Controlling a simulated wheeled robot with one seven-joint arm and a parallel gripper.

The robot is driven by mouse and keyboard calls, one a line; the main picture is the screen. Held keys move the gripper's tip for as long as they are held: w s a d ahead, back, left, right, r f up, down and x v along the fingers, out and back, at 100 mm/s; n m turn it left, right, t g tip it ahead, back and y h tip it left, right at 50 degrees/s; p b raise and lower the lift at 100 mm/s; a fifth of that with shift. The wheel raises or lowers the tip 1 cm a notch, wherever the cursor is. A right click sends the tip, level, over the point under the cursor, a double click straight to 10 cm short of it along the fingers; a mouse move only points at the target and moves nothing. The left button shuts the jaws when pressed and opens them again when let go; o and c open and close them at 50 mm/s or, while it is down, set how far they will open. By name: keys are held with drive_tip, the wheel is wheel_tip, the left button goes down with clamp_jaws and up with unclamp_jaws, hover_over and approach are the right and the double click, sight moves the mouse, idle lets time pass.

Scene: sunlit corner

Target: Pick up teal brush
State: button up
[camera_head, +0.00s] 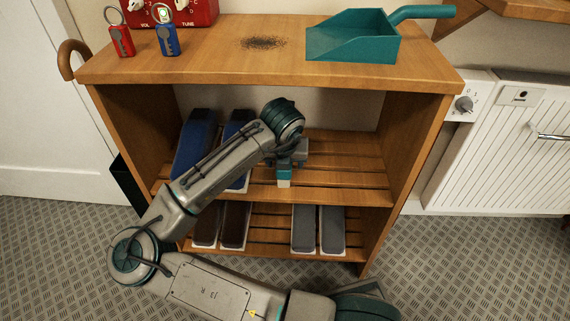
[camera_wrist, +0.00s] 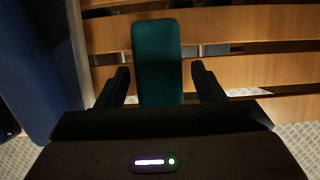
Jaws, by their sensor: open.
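The teal brush (camera_wrist: 157,50) lies on the slatted middle shelf, its long block pointing away from my gripper in the wrist view. In the head view a short teal piece with a pale lower edge (camera_head: 284,174) shows just below my gripper; it looks like the brush's near end. My gripper (camera_wrist: 160,78) is open, with one dark finger on each side of the brush and gaps between. The gripper is also in the head view (camera_head: 287,158), reaching into the shelf. My wrist hides part of the brush. I cannot tell whether the fingers touch it.
Blue shoes (camera_head: 197,140) stand left on the same shelf (camera_head: 345,180), close beside my arm. Brown and grey shoes (camera_head: 305,228) are on the lower shelf. A teal dustpan (camera_head: 350,38), key fobs (camera_head: 166,40) and a dark dirt patch (camera_head: 263,43) are on top. The shelf's right side is clear.

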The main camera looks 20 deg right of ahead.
drive_tip(key=shift+f, duration=0.1)
drive_tip(key=c, duration=1.1)
drive_tip(key=shift+c, duration=0.2)
drive_tip(key=shift+r, duration=0.3)
wheel_tip(320, 180, up, 4)
drive_tip(key=p, duration=0.3)
drive_tip(key=shift+f, duration=0.1)
drive_tip(key=s+a+b, duration=0.2)
drive_tip(key=s, duration=0.6)
drive_tip(key=s+a+b, duration=0.2)
drive_tip(key=s+a, duration=0.1)
drive_tip(key=s, duration=0.6)
drive_tip(key=shift+a+f+b, duration=0.2)
drive_tip(key=shift+a+b, duration=0.1)
drive_tip(key=shift+b, duration=0.05)
drive_tip(key=shift+s, duration=0.1)
